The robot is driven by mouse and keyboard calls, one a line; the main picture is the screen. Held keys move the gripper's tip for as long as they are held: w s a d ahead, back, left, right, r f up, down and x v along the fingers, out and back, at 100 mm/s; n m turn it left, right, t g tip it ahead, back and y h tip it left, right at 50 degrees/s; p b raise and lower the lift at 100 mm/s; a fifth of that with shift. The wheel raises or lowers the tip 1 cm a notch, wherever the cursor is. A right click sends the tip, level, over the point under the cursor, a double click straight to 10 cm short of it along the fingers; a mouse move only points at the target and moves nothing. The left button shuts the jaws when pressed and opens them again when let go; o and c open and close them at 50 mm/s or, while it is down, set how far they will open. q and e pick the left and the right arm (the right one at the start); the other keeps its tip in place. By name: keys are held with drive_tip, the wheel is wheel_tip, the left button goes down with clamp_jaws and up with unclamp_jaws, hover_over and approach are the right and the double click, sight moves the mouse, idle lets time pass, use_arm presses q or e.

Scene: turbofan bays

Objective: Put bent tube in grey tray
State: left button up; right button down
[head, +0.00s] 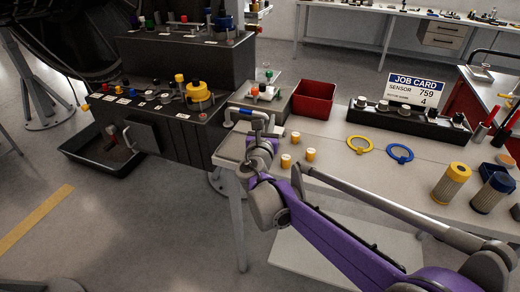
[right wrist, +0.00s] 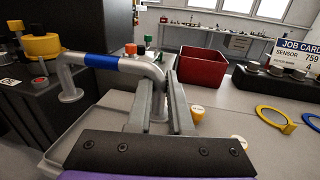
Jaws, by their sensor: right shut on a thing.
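The bent tube (head: 247,112) is a silver pipe with a blue band and downturned ends. My right gripper (head: 262,138) is shut on its right leg, at the left end of the bench. In the right wrist view the tube (right wrist: 101,61) spans left from between the two fingers (right wrist: 158,98), its left end flange hanging down. The grey tray (right wrist: 98,118) lies beneath the tube, its far part hidden by the tube and the gripper. I cannot tell whether the tube touches it. My left gripper is not in view.
Behind the tube are small parts with orange and green tops (head: 266,88) and a red bin (head: 313,98). Several yellow-topped caps (head: 310,155) sit right of the gripper, then yellow (head: 360,144) and blue rings (head: 400,153). A dark stepped stand (head: 165,118) adjoins on the left.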

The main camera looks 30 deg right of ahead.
sight(266, 131)
drive_tip(key=f, duration=0.4)
drive_tip(key=shift+w+f+b, duration=0.1)
drive_tip(key=shift+w+b, duration=0.1)
drive_tip(key=shift+b, duration=0.1)
drive_tip(key=shift+f+b, duration=0.4)
drive_tip(key=shift+f, duration=1.5)
drive_tip(key=shift+s+f, duration=0.1)
drive_tip(key=c, duration=0.8)
unclamp_jaws()
